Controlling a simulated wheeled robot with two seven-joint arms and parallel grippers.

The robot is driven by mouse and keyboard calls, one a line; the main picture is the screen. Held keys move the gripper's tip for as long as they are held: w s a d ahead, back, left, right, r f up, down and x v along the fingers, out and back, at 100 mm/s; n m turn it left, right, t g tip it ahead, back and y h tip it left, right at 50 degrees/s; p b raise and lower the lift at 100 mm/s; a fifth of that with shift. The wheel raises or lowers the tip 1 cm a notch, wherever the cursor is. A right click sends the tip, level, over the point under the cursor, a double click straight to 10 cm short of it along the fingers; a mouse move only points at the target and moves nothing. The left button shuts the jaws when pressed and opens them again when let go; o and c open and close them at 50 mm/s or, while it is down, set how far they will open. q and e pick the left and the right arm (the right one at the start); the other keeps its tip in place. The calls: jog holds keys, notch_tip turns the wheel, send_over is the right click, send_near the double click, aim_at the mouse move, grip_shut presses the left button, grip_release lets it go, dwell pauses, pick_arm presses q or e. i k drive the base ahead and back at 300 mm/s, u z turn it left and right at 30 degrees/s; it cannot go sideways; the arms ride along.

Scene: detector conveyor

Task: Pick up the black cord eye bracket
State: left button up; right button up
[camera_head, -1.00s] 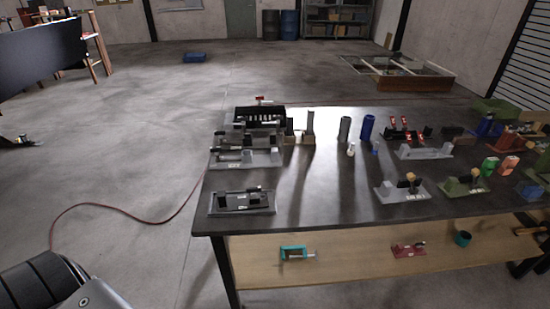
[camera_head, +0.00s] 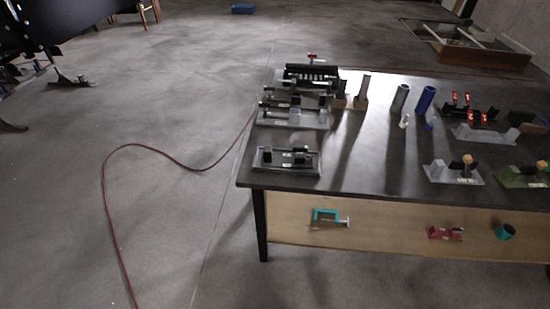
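I cannot tell for certain which piece is the black cord eye bracket, as the parts are small. A grey base plate with black upright pieces (camera_head: 287,159) sits at the near left corner of the dark table (camera_head: 350,180). Behind it are grey fixtures with black parts (camera_head: 293,117), then a black slotted holder (camera_head: 312,75). Neither of my grippers shows in this view.
Grey and blue cylinders (camera_head: 425,100) stand mid-table. A lower wooden shelf (camera_head: 390,225) holds a teal clamp (camera_head: 326,217), a red piece (camera_head: 445,233) and a teal cup (camera_head: 505,231). A red cable (camera_head: 107,200) crosses the otherwise open floor left of the table.

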aim_at(290, 160)
jog(key=z, duration=2.35)
jog(key=i, duration=2.05)
jog(key=u, duration=2.85)
